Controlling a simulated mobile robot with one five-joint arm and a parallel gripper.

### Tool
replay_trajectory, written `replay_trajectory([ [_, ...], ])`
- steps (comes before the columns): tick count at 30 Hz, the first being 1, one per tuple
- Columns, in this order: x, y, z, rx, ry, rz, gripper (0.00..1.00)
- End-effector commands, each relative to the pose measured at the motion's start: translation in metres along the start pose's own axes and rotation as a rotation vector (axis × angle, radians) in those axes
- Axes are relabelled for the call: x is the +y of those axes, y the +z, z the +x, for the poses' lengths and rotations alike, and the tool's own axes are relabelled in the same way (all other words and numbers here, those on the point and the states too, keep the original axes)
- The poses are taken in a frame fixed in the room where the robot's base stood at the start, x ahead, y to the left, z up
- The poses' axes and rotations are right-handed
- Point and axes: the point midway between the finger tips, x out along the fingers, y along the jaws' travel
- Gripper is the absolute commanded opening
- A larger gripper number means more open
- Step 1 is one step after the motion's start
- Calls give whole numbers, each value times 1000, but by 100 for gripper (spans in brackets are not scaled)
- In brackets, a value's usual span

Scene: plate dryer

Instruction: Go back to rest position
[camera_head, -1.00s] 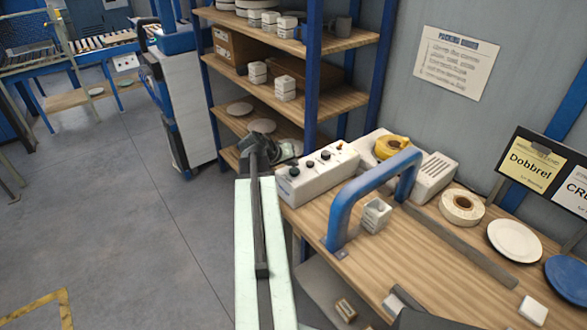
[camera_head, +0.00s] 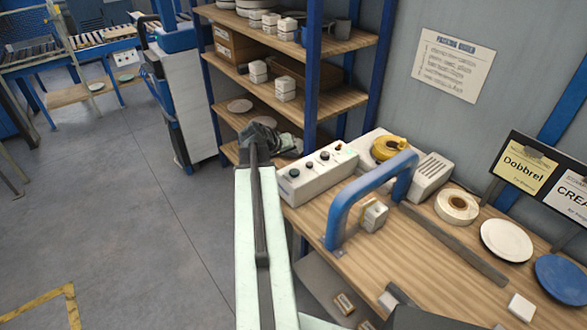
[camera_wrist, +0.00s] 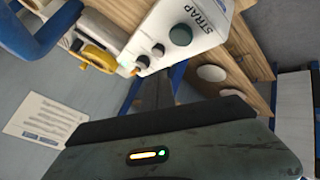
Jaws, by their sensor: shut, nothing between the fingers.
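My gripper (camera_head: 284,146) is at the end of my raised pale arm, just left of the white control box (camera_head: 318,172) in the head view. In the wrist view my gripper's dark fingers (camera_wrist: 155,92) are together with nothing between them. The control box (camera_wrist: 178,38), marked STRAP and bearing several knobs, appears close beyond them. In the head view the fingers are small and partly hidden against the shelf behind.
The wooden bench (camera_head: 440,262) holds a blue arch (camera_head: 340,205), a small white box (camera_head: 374,216), a tape roll (camera_head: 457,206), a white plate (camera_head: 506,241) and a blue plate (camera_head: 562,278). Shelving (camera_head: 312,80) stands behind my gripper. Open floor (camera_head: 130,220) lies left.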

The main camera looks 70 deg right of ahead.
Motion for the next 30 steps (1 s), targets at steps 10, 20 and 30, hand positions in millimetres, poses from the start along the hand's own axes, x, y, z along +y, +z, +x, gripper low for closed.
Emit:
replay_trajectory([
  [10,-1,1,1,0,0,0,0],
  [20,-2,0,0,1,-1,-1,0],
  [30,-184,-13,-102,150,-161,-207,0],
])
